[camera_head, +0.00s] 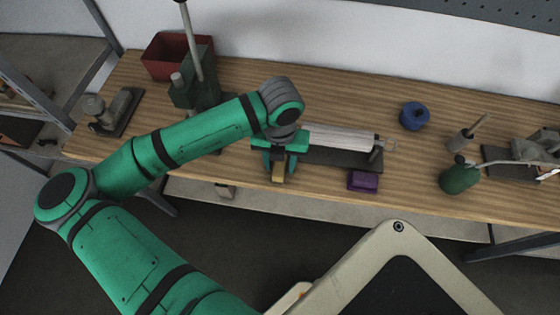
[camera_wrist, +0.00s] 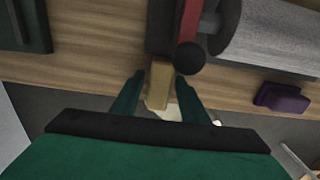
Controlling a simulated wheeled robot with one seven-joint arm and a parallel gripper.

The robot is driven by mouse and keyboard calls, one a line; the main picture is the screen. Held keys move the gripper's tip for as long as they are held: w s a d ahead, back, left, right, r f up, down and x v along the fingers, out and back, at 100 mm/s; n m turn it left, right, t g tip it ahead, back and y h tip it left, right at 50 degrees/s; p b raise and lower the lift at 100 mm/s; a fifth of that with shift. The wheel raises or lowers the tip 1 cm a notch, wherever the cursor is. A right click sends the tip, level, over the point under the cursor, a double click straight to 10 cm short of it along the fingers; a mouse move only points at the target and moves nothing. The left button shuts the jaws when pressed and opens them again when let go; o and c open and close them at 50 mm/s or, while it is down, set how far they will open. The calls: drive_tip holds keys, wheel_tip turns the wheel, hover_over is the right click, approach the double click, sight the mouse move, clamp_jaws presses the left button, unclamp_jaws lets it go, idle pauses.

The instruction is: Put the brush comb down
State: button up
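A tan block (camera_wrist: 160,84), which I take to be the brush comb, lies between the two fingertips of my gripper (camera_wrist: 160,78) in the wrist view. A narrow gap shows on each side of it, so the fingers look open around it. In the head view the tan block (camera_head: 278,172) shows under my gripper (camera_head: 279,163) at the table's front edge. Whether it rests fully on the wood is hard to tell. A pale shape (camera_wrist: 166,112) shows just below it in the wrist view.
The wooden table (camera_head: 225,165) holds a roller device (camera_head: 340,140) right behind my gripper. A purple block (camera_head: 363,180) sits to the right at the front edge. A blue round pot (camera_head: 414,116), a green bottle (camera_head: 459,177) and a red bin (camera_head: 165,57) stand farther away.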

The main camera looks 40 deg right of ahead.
sight(280, 163)
drive_tip(key=shift+r, duration=0.1)
wheel_tip(280, 163, up, 12)
idle(0.7)
